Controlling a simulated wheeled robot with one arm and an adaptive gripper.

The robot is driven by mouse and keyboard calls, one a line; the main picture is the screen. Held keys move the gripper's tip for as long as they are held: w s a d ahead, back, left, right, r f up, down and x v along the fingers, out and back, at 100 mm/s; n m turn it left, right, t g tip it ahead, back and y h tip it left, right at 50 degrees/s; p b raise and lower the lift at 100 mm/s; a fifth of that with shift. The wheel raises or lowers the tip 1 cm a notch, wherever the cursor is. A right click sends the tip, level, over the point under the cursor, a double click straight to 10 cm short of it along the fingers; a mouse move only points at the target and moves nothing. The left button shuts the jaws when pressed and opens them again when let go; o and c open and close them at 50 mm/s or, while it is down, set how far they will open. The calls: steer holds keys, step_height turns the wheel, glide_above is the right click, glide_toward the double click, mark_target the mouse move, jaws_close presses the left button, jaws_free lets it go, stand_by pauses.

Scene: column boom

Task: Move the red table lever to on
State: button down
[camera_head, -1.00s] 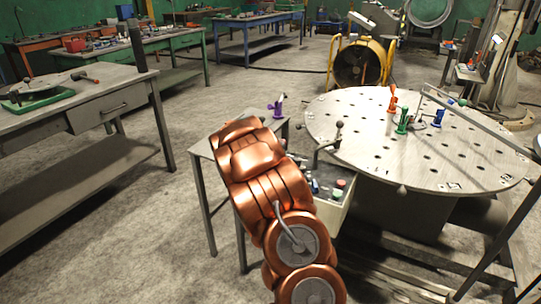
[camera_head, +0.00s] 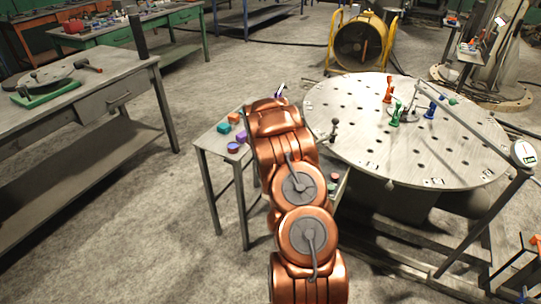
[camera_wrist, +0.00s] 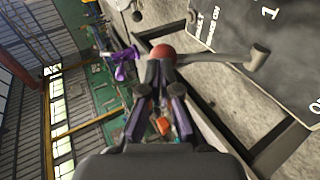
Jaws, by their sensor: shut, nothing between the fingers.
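In the wrist view a lever with a red ball knob (camera_wrist: 163,55) shows just beyond my fingertips. Its grey rod runs right to a cylindrical end beside a dark panel (camera_wrist: 285,40) marked with a "1" and partly cut-off lettering. My gripper (camera_wrist: 158,75) is shut and empty, its tips overlapping the ball's lower edge in the picture. I cannot tell whether they touch it. In the head view my copper arm hides the gripper and the red ball. A grey lever with a dark knob (camera_head: 335,122) stands at the near-left edge of the round table (camera_head: 450,160).
The round table carries a red-orange clamp (camera_head: 388,90), a green clamp (camera_head: 395,117) and a blue one (camera_head: 431,108). A small side table holds teal (camera_head: 222,128), orange (camera_head: 234,118) and purple (camera_head: 233,147) pieces. A purple clamp (camera_wrist: 120,62) is left of my fingers in the wrist view.

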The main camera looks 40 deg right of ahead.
steer(key=shift+d+p, duration=0.3)
steer(key=shift+p, duration=0.35)
steer(key=shift+a+r, duration=0.1)
steer(key=r+b+v, duration=0.1)
steer(key=v, duration=1.2)
steer(key=shift+r, duration=0.15)
stand_by(0.3)
stand_by(0.3)
steer(key=shift+a, duration=0.1)
